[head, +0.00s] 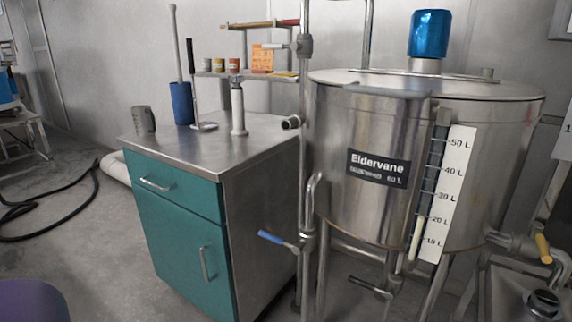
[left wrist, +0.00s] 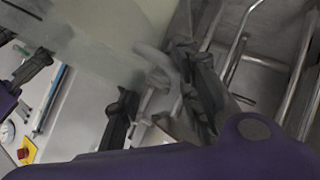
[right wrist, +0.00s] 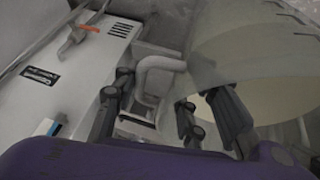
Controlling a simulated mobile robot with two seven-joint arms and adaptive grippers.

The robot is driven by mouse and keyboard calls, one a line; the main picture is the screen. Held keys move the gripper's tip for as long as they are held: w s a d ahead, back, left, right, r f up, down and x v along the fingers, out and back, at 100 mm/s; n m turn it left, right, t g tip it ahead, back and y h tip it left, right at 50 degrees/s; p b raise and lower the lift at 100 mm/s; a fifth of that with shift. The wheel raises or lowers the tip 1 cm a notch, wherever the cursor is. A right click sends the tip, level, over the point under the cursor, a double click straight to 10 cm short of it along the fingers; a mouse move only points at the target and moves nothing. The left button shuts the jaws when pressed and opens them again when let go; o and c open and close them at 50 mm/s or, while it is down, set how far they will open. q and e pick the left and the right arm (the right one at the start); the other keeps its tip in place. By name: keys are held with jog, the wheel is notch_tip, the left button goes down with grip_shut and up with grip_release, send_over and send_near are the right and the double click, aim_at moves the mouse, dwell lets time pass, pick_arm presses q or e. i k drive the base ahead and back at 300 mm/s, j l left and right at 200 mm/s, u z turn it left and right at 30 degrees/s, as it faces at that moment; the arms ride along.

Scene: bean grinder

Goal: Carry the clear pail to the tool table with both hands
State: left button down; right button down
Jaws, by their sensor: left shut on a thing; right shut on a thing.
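The clear pail (right wrist: 225,50) is a translucent tub, seen in part in both wrist views; it also shows in the left wrist view (left wrist: 95,45). It is out of the head view. My left gripper (left wrist: 155,72) is shut on a looped side handle of the pail. My right gripper (right wrist: 153,90) is shut on another looped handle at the pail's side. What looks like the tool table is a teal cabinet with a bare steel top (head: 165,146), left of centre in the head view. Neither gripper's fingers show in the head view.
A large steel tank (head: 335,130) stands right of the cabinet, with pipes and a blue-handled valve (head: 275,238) between. A grey cup (head: 143,119), a blue cylinder (head: 181,103) and a white-based tool (head: 238,110) stand on the top. A black hose (head: 50,198) lies on the floor at left.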

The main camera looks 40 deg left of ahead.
aim_at(211, 148)
jog(key=k+j, duration=0.1)
jog(key=j, duration=0.75)
jog(key=k+j, duration=0.15)
jog(key=j, duration=0.65)
jog(key=k+j+u, duration=0.1)
jog(key=j, duration=0.75)
jog(key=k+j, duration=0.1)
jog(key=j, duration=0.75)
